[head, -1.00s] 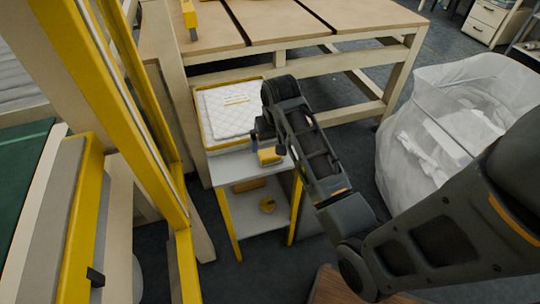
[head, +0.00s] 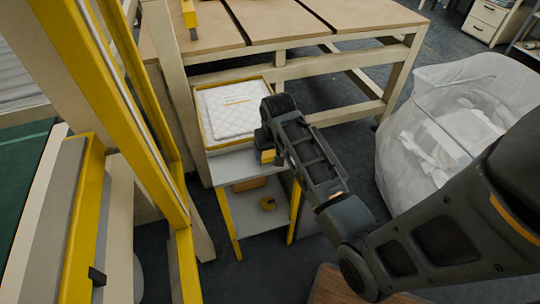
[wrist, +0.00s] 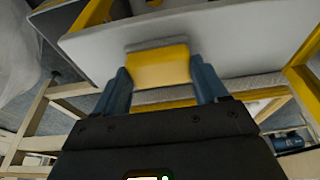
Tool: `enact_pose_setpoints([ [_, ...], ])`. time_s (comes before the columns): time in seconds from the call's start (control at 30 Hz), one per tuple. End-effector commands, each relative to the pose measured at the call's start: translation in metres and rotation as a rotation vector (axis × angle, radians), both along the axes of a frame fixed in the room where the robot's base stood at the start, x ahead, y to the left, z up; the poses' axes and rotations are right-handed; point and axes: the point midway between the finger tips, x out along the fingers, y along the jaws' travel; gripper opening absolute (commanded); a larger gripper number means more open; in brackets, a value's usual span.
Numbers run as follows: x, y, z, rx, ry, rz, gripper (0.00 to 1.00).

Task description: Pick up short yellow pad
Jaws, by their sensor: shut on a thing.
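The short yellow pad (wrist: 160,66) is between the two blue-grey fingers of my gripper (wrist: 162,84) in the wrist view, with a finger against each side. In the head view the yellow pad (head: 267,156) shows at the end of my gripper (head: 264,150), over the small grey-topped stand (head: 232,168). My gripper is shut on the pad. Whether the pad is clear of the stand top is hard to tell. My arm hides part of the stand's right side.
A yellow-rimmed tray (head: 199,119) with white quilted wadding (head: 232,111) sits at the back of the stand. A wooden workbench (head: 290,20) stands behind. A clear bag (head: 435,100) of white scraps stands at right.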

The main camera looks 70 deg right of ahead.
Motion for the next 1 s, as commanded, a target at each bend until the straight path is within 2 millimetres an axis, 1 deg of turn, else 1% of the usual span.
enact_pose_setpoints([
  [0.03,0.0,0.0,0.0,0.0,0.0,0.0,0.62],
  [0.2,0.0,0.0,0.0,0.0,0.0,0.0,0.45],
  [0.27,0.0,0.0,0.0,0.0,0.0,0.0,0.41],
  [0.47,0.0,0.0,0.0,0.0,0.0,0.0,0.41],
  [0.63,0.001,0.0,0.007,-0.001,-0.001,0.0,0.41],
  [0.77,0.001,-0.001,0.021,-0.002,-0.003,0.0,0.41],
  [0.87,0.001,-0.001,0.04,-0.004,-0.005,-0.001,0.41],
  [1.0,-0.027,-0.014,0.058,-0.002,-0.002,-0.006,0.41],
])
